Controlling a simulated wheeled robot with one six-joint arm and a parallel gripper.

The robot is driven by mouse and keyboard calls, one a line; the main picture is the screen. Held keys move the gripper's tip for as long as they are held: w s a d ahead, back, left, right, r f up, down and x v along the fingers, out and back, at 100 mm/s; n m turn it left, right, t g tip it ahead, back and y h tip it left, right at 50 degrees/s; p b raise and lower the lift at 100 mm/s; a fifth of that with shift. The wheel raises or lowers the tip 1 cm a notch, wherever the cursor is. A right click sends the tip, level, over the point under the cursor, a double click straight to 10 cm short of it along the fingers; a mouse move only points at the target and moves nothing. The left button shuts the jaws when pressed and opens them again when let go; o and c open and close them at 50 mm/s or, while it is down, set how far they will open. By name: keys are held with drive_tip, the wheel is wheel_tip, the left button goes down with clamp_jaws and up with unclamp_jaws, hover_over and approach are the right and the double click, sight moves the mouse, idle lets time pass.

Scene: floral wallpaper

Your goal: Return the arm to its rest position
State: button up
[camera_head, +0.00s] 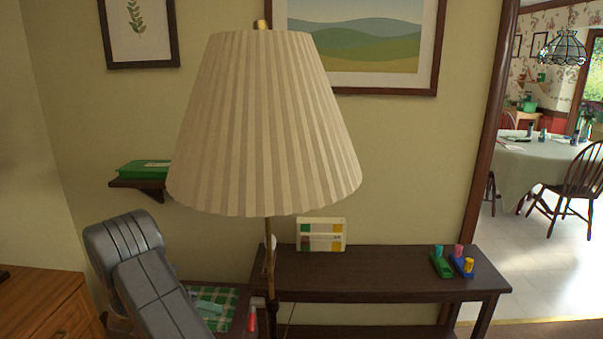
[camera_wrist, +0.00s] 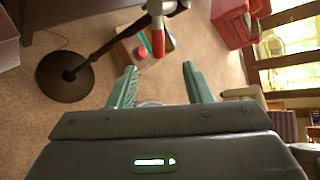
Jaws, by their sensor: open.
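My gripper (camera_wrist: 159,68) shows in the wrist view with its two green fingers apart and nothing between them. It points over the carpeted floor near the lamp's stand. In the head view my grey arm (camera_head: 148,272) is at the lower left, bent, to the left of the lamp. The gripper itself is not clearly seen there.
A floor lamp with a pleated shade (camera_head: 262,130) stands close in front; its round base (camera_wrist: 66,77) is on the carpet. A dark console table (camera_head: 380,285) bears small coloured items. A red-tipped object (camera_wrist: 158,45) is near the lamp pole. A doorway opens at right.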

sight(252, 321)
drive_tip(key=x, duration=1.3)
drive_tip(key=shift+d+f, duration=0.1)
drive_tip(key=shift+f, duration=0.35)
drive_tip(key=b, duration=0.1)
drive_tip(key=m+t+b, duration=0.1)
drive_tip(key=shift+w+f+t+h+b, duration=0.3)
drive_tip(key=shift+f+b, duration=0.05)
drive_tip(key=shift+b, duration=0.05)
drive_tip(key=shift+w+m, duration=0.15)
drive_tip(key=shift+m, duration=0.25)
drive_tip(key=shift+r, duration=0.2)
